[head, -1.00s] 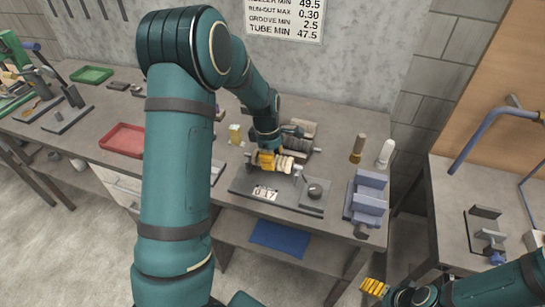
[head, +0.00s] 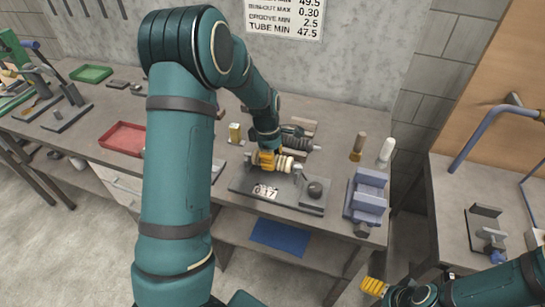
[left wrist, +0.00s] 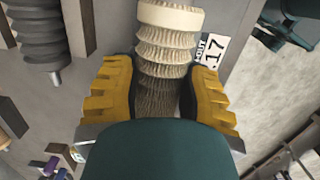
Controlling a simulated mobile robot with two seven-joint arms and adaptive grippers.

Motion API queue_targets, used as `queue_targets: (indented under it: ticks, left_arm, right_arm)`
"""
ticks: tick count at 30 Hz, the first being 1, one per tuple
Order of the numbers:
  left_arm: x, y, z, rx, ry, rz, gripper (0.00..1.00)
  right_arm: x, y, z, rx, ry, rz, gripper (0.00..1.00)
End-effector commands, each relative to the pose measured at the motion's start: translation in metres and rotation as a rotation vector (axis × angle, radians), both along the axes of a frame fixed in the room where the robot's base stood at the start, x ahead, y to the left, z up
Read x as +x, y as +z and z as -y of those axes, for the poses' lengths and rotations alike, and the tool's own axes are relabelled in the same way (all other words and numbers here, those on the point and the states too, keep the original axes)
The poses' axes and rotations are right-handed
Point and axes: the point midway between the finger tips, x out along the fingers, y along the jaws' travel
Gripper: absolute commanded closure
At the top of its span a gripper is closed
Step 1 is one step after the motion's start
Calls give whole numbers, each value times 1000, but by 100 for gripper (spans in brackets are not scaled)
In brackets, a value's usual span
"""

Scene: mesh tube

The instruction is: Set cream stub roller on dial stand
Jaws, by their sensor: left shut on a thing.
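The cream stub roller (head: 286,164) is ribbed and pale; in the left wrist view (left wrist: 168,45) it lies lengthwise between the two yellow fingers. My left gripper (head: 266,160) is shut on it, over the dial stand. The dial stand (head: 240,184) is a grey plate with small posts, a dark round knob and a label reading 0.17. The roller is close to the posts; I cannot tell whether it touches them. My fingers hide its left end in the head view. My right gripper (head: 373,288) is low at the right, away from the bench, its opening unclear.
A dark ribbed roller (head: 294,141) lies behind the stand. A blue-grey block fixture (head: 367,195) is at the bench's right end, with a brown cylinder (head: 358,146) and a white one (head: 386,149) behind it. A red tray (head: 124,139) is at the left.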

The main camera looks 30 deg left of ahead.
Motion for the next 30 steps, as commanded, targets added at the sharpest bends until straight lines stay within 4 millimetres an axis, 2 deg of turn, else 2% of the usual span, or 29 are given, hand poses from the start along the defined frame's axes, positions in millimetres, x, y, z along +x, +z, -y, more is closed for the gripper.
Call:
queue_targets:
  ticks: [30]
  left_arm:
    - [0,-11,0,0,1,1,96]
  right_arm:
    - [0,-5,0,0,0,0,19]
